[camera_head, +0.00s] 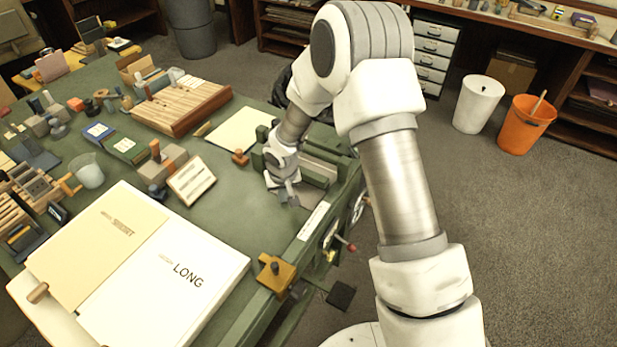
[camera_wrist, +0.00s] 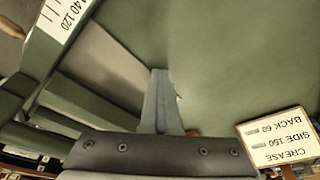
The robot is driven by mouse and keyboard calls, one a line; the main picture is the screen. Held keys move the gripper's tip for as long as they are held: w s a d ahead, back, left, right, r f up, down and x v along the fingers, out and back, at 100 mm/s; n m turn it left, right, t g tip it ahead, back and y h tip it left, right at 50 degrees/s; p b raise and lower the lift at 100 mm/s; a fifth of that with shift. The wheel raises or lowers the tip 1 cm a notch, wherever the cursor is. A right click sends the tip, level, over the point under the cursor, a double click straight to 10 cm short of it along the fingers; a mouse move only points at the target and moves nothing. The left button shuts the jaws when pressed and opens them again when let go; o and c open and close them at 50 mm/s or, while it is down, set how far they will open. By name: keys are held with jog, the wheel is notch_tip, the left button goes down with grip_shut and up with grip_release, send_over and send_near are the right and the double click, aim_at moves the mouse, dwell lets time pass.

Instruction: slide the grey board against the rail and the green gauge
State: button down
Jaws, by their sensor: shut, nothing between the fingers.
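The grey board (camera_wrist: 110,72) lies flat on the green bench top, partly hidden by my fingers in the wrist view. In the head view, part of the grey board (camera_head: 311,194) shows just right of my gripper (camera_head: 291,201). My gripper is shut and empty, with its fingertips (camera_wrist: 160,76) over or at the board's end; contact cannot be told. A green bar (camera_wrist: 88,100) runs along one long side of the board. I cannot tell whether this bar is the rail or the green gauge, or whether the board touches it.
A white scale strip (camera_head: 313,220) lies along the bench edge. A crease card (camera_head: 192,180) stands near my gripper and shows in the wrist view (camera_wrist: 280,137). An orange block (camera_head: 275,272) sits at the bench edge. Large LONG and SHORT sheets (camera_head: 165,290) lie at front left.

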jog(key=shift+d, duration=0.15)
jog(key=shift+s+a+r+p, duration=0.15)
jog(key=shift+r+p, duration=0.3)
jog(key=shift+r, duration=0.4)
jog(key=shift+s+a+r+p, duration=0.1)
jog(key=shift+a+r+p, duration=0.1)
jog(key=shift+r+p, duration=0.45)
jog(key=shift+s+a+r+p, duration=0.15)
jog(key=shift+r+p, duration=0.1)
jog(key=shift+r, duration=0.75)
jog(key=shift+w+r, duration=0.1)
jog(key=s+d+r, duration=0.2)
jog(key=d+r, duration=0.2)
jog(key=r, duration=0.3)
jog(key=s+d+r+m+t+h, duration=0.1)
jog(key=s+d+r, duration=0.25)
jog(key=r, duration=0.35)
jog(key=s+d+r, duration=0.2)
jog(key=d+r, duration=0.2)
jog(key=r, duration=0.4)
jog(key=s+d+r+t, duration=0.1)
jog(key=s+r, duration=0.3)
jog(key=s, duration=0.5)
jog(key=s+d+r+m, duration=0.1)
jog(key=s+d+r, duration=0.3)
jog(key=s, duration=0.6)
jog(key=shift+r+t+y, duration=0.3)
jog(key=shift+r+t, duration=0.1)
jog(key=shift+r, duration=0.1)
